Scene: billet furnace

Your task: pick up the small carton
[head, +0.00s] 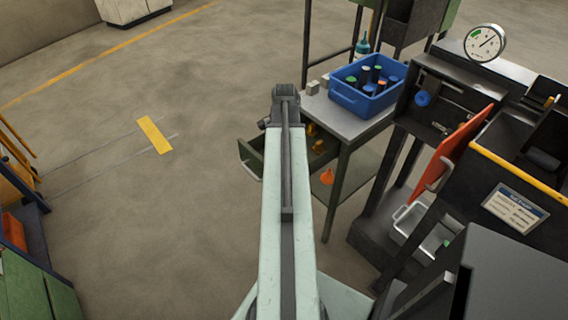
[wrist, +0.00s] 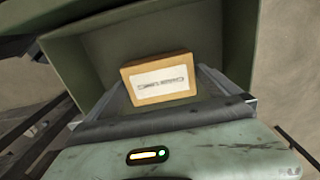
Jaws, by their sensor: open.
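The small carton (wrist: 160,80) is an orange-tan box with a white printed label, lying inside a dark green open drawer (wrist: 215,45) in the wrist view. My gripper (wrist: 163,74) is open, with one grey finger to the left of the carton and one to the right. The carton appears between the fingers; I cannot tell whether they touch it or how far above it they are. In the head view my arm reaches over the open drawer (head: 250,160) under the workbench, and hides the carton and my fingertips.
The workbench (head: 340,122) holds a blue bin (head: 350,98) of several bottles or cans, a teal bottle (head: 362,47) and small grey blocks (head: 313,87). Orange items show in the drawer. A dark machine with a gauge (head: 485,43) stands right.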

